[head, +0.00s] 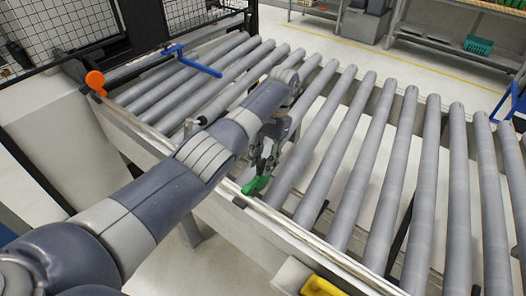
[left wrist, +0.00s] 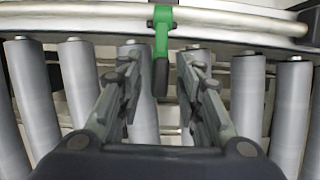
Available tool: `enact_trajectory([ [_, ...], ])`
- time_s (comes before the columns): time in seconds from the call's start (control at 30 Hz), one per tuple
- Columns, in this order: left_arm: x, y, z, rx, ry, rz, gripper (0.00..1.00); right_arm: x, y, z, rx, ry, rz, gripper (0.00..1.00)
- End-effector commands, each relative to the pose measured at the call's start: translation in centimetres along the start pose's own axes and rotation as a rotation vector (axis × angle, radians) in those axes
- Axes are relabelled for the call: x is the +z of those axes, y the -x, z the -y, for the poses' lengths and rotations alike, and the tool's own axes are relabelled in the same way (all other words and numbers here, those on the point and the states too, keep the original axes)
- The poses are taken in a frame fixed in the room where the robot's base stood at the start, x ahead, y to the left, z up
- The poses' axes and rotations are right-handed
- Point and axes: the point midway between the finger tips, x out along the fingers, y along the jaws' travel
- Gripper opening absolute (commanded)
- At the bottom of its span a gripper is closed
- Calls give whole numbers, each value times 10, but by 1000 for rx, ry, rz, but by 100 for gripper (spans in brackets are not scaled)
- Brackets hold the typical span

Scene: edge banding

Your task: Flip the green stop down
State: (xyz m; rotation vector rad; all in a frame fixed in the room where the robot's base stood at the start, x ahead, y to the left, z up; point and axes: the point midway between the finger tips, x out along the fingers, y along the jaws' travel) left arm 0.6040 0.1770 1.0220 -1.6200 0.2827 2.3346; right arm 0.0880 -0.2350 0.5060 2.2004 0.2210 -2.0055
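The green stop (head: 256,185) is on the near side rail of the roller conveyor, just beyond my left gripper's fingertips in the head view. In the left wrist view the green stop (left wrist: 162,28) is clamped over the rail at the top. Its dark end (left wrist: 160,76) reaches toward me between the fingers. My left gripper (head: 264,160) is over the rollers, open and empty, pointing at the stop. In the left wrist view its two fingers (left wrist: 158,82) stand apart on either side of the dark end, with visible gaps. My right gripper is not in view.
Grey rollers (head: 408,180) fill the conveyor beneath the gripper. A blue bar (head: 198,64) and an orange knob (head: 95,80) are at its left end. A yellow part (head: 320,287) is at the front edge. Another blue bar (head: 512,100) is at right.

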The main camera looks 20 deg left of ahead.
Motion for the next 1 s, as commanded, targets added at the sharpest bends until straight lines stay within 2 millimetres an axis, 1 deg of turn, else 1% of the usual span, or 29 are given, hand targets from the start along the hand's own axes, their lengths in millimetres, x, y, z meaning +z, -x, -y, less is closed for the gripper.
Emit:
enact_trajectory([
  [0.1, 2, 7, 2, -4, 1, -4, 33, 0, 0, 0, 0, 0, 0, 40],
  [0.33, 8, 15, 1, -2, 0, 7, 33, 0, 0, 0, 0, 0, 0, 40],
  [0.4, 9, 22, 1, -3, -1, 4, 33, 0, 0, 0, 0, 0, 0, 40],
  [0.6, 13, 32, 0, -2, -2, 5, 33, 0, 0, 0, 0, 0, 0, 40],
  [1.0, 16, 37, -1, 2, -1, 9, 33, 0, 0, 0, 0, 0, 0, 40],
])
